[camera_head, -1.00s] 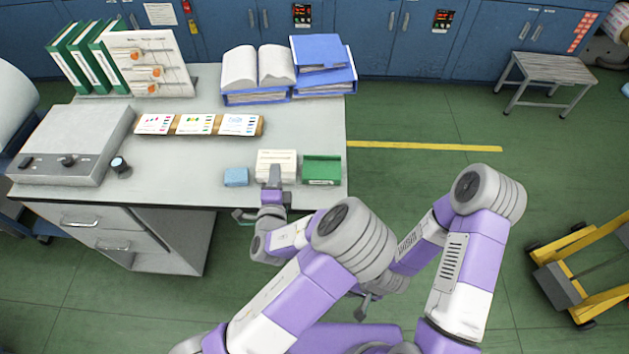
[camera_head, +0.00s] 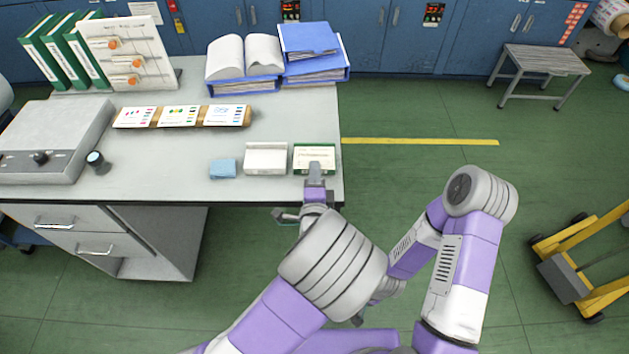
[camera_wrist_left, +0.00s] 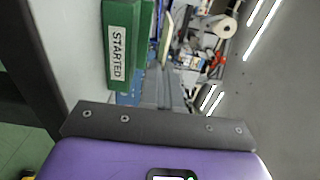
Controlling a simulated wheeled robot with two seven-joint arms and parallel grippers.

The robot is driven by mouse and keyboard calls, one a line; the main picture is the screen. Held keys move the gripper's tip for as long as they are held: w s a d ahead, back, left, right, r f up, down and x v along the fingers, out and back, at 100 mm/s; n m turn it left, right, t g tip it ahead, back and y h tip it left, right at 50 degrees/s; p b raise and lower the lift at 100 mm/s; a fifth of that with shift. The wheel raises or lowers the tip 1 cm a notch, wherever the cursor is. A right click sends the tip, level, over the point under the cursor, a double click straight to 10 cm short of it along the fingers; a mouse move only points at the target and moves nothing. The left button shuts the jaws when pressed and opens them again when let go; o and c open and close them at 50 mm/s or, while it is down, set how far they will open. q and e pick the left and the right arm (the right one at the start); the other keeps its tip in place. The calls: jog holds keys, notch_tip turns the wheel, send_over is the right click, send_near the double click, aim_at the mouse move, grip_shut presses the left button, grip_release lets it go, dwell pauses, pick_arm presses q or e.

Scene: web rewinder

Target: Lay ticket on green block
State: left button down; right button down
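The ticket (camera_head: 314,152), a cream card with a green edge and fine print, is over the top of the green block (camera_head: 300,170) at the desk's front right corner. I cannot tell whether it touches the block. My left gripper (camera_head: 315,168) is shut on the ticket's near edge. In the left wrist view the green block (camera_wrist_left: 122,25) shows a white label reading "STARTED", beside the close-together grey fingers (camera_wrist_left: 165,88). My right gripper is mostly hidden behind my left arm.
A white block (camera_head: 265,160) with a bare top and a blue block (camera_head: 222,169) stand left of the green block. Blue binders (camera_head: 312,68) and an open book lie behind. A strip of cards (camera_head: 180,116) and a grey device (camera_head: 50,140) are further left.

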pick_arm(q)
jog(key=shift+f+b, duration=0.5)
jog(key=shift+f, duration=1.1)
jog(key=shift+f, duration=0.25)
jog(key=c, duration=1.4)
grip_release()
jog(key=shift+r, duration=0.15)
